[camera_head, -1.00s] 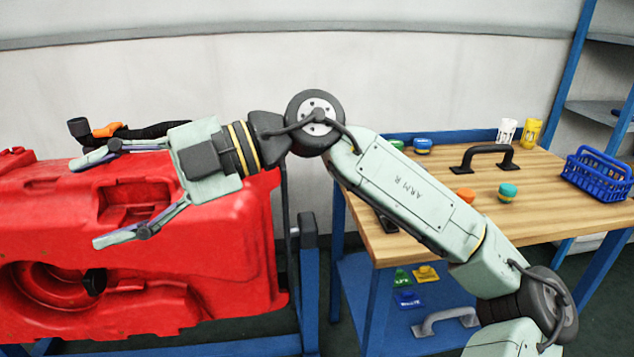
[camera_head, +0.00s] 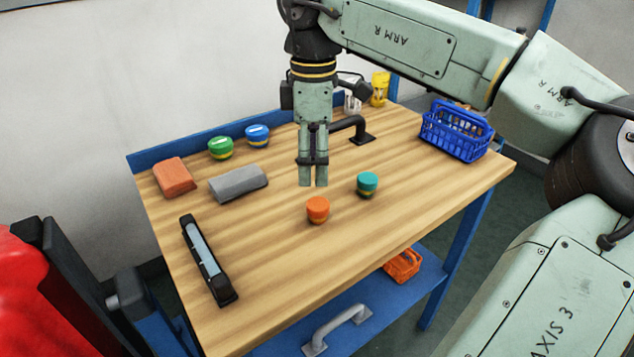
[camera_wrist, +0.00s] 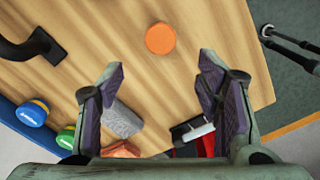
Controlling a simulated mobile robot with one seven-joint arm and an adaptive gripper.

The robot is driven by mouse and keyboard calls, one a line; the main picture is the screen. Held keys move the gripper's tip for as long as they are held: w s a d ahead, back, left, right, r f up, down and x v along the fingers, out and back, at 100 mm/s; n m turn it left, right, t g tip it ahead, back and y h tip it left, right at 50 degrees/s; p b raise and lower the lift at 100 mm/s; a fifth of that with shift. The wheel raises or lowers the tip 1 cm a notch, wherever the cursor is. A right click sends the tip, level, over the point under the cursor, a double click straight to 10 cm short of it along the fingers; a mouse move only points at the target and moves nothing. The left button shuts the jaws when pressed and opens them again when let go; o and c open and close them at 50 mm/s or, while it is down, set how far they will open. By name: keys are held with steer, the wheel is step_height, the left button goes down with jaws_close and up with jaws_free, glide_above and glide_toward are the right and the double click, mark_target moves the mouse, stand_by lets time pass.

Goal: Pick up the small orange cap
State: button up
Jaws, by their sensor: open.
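The small orange cap (camera_head: 318,209) stands on the wooden table top (camera_head: 260,265), near the middle. It also shows in the wrist view (camera_wrist: 160,39), at the top centre beyond the fingertips. My gripper (camera_head: 313,184) points down above the table, just behind the cap in the head view. In the wrist view my gripper (camera_wrist: 157,75) is open, with nothing between its two fingers. The cap is apart from the fingers.
A teal cap (camera_head: 367,184) stands right of the orange one. A black handle (camera_head: 350,127) is behind my gripper. Green (camera_head: 220,147) and blue (camera_head: 257,135) caps, a grey block (camera_head: 238,183) and a red-brown block (camera_head: 174,177) lie left. A blue basket (camera_head: 456,131) stands right.

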steer(key=shift+w+d+f, duration=0.15)
steer(key=shift+w+f, duration=0.1)
steer(key=shift+w, duration=0.3)
glide_above(317, 203)
steer(key=f, duration=0.4)
steer(key=shift+w+f+p, duration=0.25)
steer(key=shift+w+p, duration=0.1)
steer(key=shift+p, duration=0.05)
steer(key=f, duration=0.1)
steer(key=f+p, duration=0.1)
steer(key=f, duration=0.1)
steer(key=f+p, duration=0.1)
steer(key=shift+s+f, duration=0.35)
steer(key=shift+s, duration=0.05)
steer(key=shift+f, duration=0.45)
steer(key=c, duration=1.1)
steer(key=shift+o, duration=0.2)
steer(key=shift+r, duration=0.1)
